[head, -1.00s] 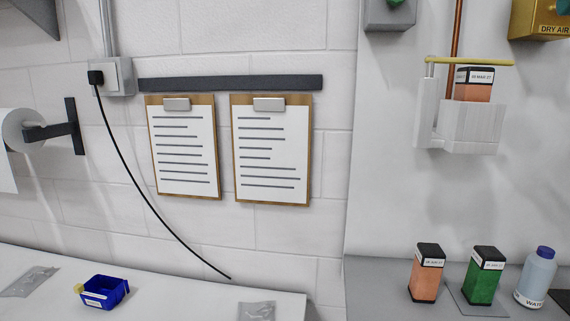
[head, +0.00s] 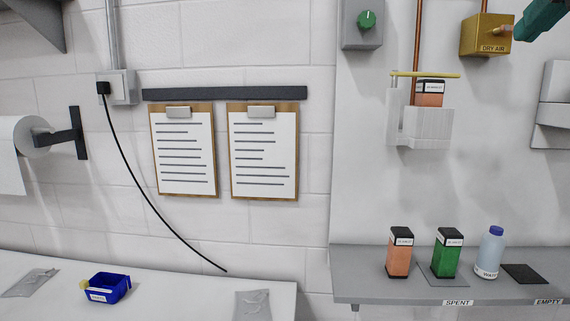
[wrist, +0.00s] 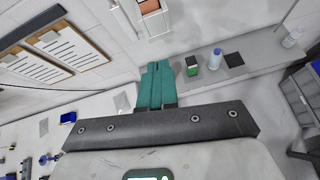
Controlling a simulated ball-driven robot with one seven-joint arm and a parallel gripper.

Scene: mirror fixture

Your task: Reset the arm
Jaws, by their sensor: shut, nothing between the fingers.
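My gripper (wrist: 154,68) shows in the wrist view with its two teal fingers together and nothing between them. In the head view a teal part that looks like my gripper (head: 540,18) enters at the top right corner. Its tip is close to the small knob on the gold box labelled DRY AIR (head: 486,35); I cannot tell whether they touch.
A wall holder (head: 428,127) contains an orange block. The grey shelf (head: 365,268) carries an orange block (head: 399,258), a green block (head: 446,256), a bottle (head: 490,252) and a dark pad (head: 524,273). A blue bin (head: 118,290) stands on the left bench.

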